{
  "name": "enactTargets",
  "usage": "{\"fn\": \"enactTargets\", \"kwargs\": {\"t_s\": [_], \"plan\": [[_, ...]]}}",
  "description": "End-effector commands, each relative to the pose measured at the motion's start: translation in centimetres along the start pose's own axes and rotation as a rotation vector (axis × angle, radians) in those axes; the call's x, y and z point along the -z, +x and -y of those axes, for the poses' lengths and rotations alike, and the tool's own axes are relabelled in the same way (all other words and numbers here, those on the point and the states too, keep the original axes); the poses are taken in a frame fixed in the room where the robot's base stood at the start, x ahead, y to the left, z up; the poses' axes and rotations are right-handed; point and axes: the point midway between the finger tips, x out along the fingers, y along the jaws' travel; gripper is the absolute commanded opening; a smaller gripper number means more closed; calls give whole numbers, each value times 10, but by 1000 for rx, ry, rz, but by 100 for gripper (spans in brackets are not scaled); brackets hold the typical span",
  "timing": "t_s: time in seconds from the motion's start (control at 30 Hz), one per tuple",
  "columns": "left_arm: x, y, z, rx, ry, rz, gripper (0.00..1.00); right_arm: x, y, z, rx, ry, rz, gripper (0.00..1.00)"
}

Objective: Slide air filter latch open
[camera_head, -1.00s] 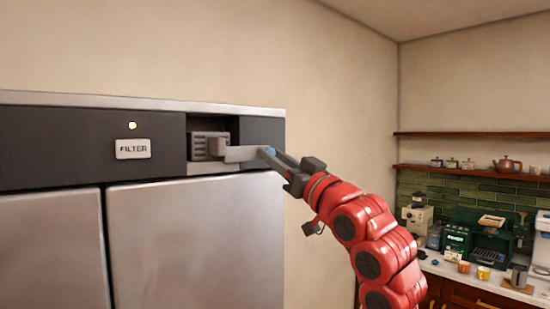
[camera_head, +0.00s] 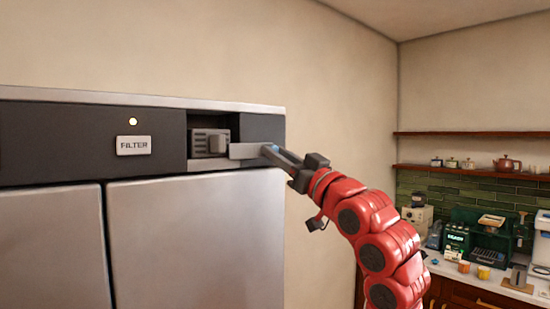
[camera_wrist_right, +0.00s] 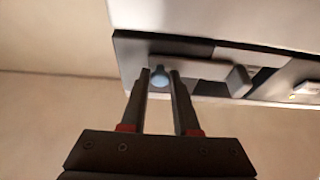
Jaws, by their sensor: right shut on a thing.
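The air filter latch (camera_head: 247,151) is a flat grey bar across the lower right of a dark recess in the steel cabinet's top panel. My right gripper (camera_head: 266,149) reaches in from the right at the bar's right end. In the wrist view its fingers (camera_wrist_right: 160,73) stand on both sides of the knob, shut on it. A slotted grey vent block (camera_head: 210,141) shows left of the bar in the recess. My left gripper is not in view.
A FILTER label (camera_head: 134,145) and a small lit lamp (camera_head: 133,122) sit left of the recess. Steel doors (camera_head: 195,245) lie below. A counter with coffee machines (camera_head: 488,245) and shelves stand far right. Open air lies right of the cabinet.

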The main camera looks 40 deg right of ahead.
Motion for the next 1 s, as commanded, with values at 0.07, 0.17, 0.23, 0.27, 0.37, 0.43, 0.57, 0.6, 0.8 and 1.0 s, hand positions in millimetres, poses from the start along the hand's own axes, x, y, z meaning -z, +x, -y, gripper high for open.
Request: {"fn": "enactTargets", "kwargs": {"t_s": [0.07, 0.17, 0.23, 0.27, 0.37, 0.43, 0.57, 0.6, 0.8, 1.0], "plan": [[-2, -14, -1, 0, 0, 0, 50, -3, -3, -14, -5, -3, -4, 0], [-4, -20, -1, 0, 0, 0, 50, -2, -3, -28, -5, -4, -3, 0], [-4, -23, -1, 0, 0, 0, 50, -2, -2, -37, -5, -1, -1, 0], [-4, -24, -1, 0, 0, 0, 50, -2, -2, -40, -5, -1, -2, 0], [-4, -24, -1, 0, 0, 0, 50, 1, -2, -44, -4, -2, -6, 0], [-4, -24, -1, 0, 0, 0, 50, 2, -2, -45, -5, -3, -7, 0], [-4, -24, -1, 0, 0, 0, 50, 2, -1, -45, -5, -3, -7, 0], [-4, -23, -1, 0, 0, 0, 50, 3, -1, -45, -6, -3, -7, 0], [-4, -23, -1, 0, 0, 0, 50, 2, -1, -45, -5, -3, -6, 58], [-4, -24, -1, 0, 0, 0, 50, 2, -1, -44, -3, -2, -5, 59]]}}
